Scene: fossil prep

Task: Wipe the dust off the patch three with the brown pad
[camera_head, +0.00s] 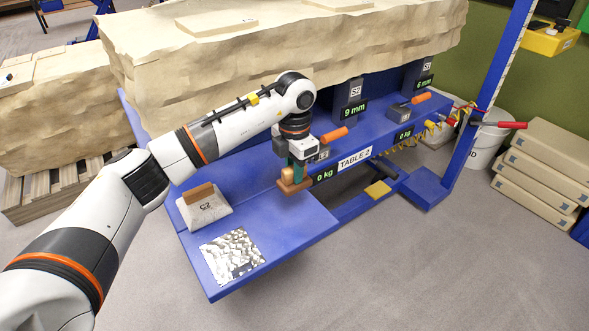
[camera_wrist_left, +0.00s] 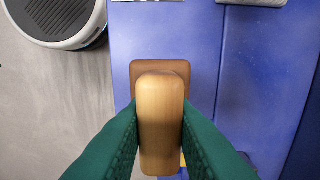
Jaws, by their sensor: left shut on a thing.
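My left gripper (camera_head: 297,163) is shut on the light wooden handle (camera_wrist_left: 160,115) of the brown pad (camera_wrist_left: 160,66). In the head view the brown pad (camera_head: 291,186) is at or just above the blue table near the "0 kg" display; I cannot tell if it touches. The green fingers stand on both sides of the handle in the left wrist view. Pale raised slabs lie on top of the big tan rock, one at the top centre (camera_head: 217,23) and one at the top right (camera_head: 335,4). No number shows on them, so I cannot tell which is patch three. My right gripper is out of view.
The blue table (camera_head: 275,235) carries a grey block marked C2 (camera_head: 204,209) with a brown top and a crumpled silvery sheet (camera_head: 232,256). The tan rock (camera_head: 270,70) rises behind. A blue post (camera_head: 490,90) and stacked boxes (camera_head: 540,175) stand at right.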

